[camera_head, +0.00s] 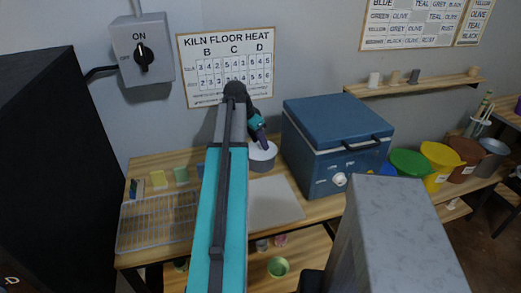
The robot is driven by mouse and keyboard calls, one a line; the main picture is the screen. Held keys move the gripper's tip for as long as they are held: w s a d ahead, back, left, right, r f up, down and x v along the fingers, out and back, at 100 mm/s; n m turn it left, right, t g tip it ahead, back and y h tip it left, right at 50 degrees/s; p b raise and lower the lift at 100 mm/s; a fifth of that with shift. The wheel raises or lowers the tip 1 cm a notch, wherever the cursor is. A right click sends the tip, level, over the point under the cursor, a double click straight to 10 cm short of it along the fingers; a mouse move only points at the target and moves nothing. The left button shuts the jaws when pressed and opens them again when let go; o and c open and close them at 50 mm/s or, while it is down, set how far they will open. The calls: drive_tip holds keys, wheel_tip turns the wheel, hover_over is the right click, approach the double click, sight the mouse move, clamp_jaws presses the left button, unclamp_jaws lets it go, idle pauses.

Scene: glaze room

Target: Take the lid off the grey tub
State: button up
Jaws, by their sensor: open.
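The grey tub (263,166) is a small round container on the wooden bench, left of the blue kiln. Its pale lid (268,153) sits on top of it. My gripper (263,145) is over the lid, pointing down at it from the upper left. It is open, with no object seen held in it. I cannot tell whether the fingertips touch the lid. My arm hides the left side of the tub.
The blue kiln (322,158) stands close to the right of the tub. A grey board (275,205) lies in front. A wire rack (155,225) and small coloured tiles (159,179) are at left. Several coloured buckets (441,163) stand at right.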

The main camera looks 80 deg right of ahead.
drive_tip(key=shift+c, duration=0.3)
clamp_jaws()
drive_tip(key=shift+r, duration=0.2)
wheel_tip(320, 180, up, 18)
drive_tip(key=b, duration=0.3)
drive_tip(key=shift+f, duration=0.2)
idle(0.7)
